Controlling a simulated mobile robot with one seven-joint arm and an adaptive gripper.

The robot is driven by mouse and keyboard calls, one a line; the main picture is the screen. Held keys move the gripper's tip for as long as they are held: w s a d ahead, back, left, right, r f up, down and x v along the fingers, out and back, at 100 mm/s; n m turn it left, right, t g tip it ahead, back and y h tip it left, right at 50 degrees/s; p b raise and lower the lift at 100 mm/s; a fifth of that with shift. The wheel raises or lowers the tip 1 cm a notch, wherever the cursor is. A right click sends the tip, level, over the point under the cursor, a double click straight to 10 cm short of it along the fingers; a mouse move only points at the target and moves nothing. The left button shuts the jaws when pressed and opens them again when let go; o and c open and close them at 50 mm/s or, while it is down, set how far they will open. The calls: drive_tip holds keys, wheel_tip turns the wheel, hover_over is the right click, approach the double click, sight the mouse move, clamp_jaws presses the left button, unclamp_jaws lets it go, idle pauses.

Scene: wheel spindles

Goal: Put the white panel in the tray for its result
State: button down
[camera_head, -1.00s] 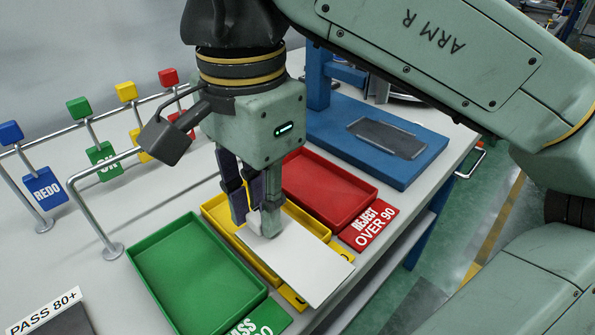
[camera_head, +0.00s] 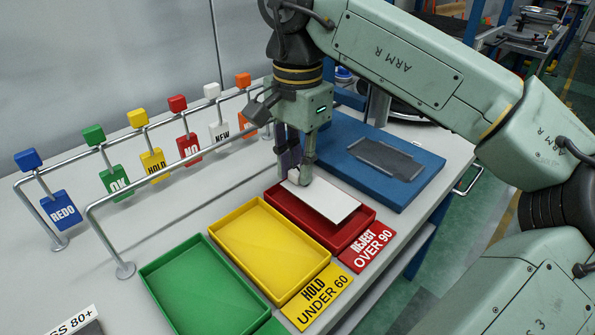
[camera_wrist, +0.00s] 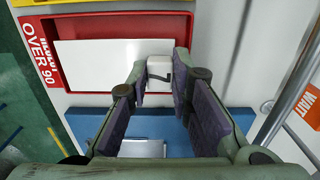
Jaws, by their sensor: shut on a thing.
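The white panel (camera_head: 325,199) is a flat rectangle with a small white block on it, seen between my fingers in the wrist view (camera_wrist: 159,67). My gripper (camera_head: 298,177) is shut on that block. The panel is over the red tray (camera_head: 283,217), labelled REJECT OVER 90; whether it touches the tray I cannot tell. The red tray also shows in the wrist view (camera_wrist: 150,17). The yellow tray (camera_head: 265,245), labelled HOLD UNDER 60, and the green tray (camera_head: 195,290) are empty.
A blue platform (camera_head: 400,190) with a dark plate (camera_head: 385,158) lies behind the red tray. A metal rail (camera_head: 190,158) with coloured tags, REDO, OK, HOLD, NO and NEW, runs along the left. The bench edge and floor are at the right.

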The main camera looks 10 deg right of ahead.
drive_tip(key=shift+f, duration=1.3)
drive_tip(key=shift+f, duration=0.2)
drive_tip(key=c, duration=1.7)
unclamp_jaws()
wheel_tip(320, 180, up, 12)
drive_tip(key=shift+r, duration=0.25)
